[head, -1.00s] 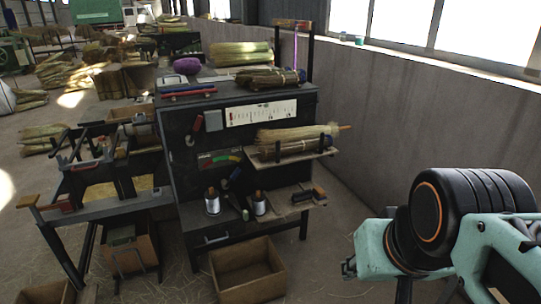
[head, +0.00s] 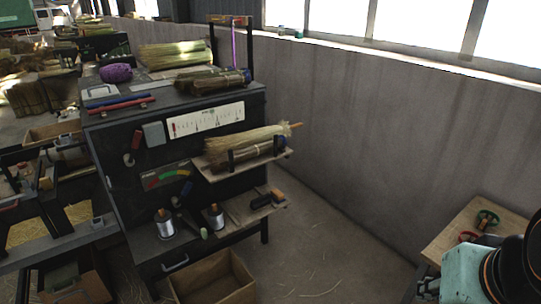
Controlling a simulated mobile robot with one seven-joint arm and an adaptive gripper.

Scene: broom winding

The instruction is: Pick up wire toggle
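I cannot pick out the wire toggle for certain at this size. Two silver wire spools (head: 164,226) stand on the lower shelf of the dark workbench (head: 120,190). Small items lie around them, including a dark one with an orange-brown part (head: 277,195) at the shelf's right end. My teal and black arm fills the lower right corner. My gripper's fingers do not show.
A broom bundle (head: 235,145) rests on a side shelf of the bench. An open wooden crate (head: 240,277) stands on the floor in front. Cluttered frames are at the left. A concrete wall (head: 360,130) runs along the right, with clear floor between it and the bench.

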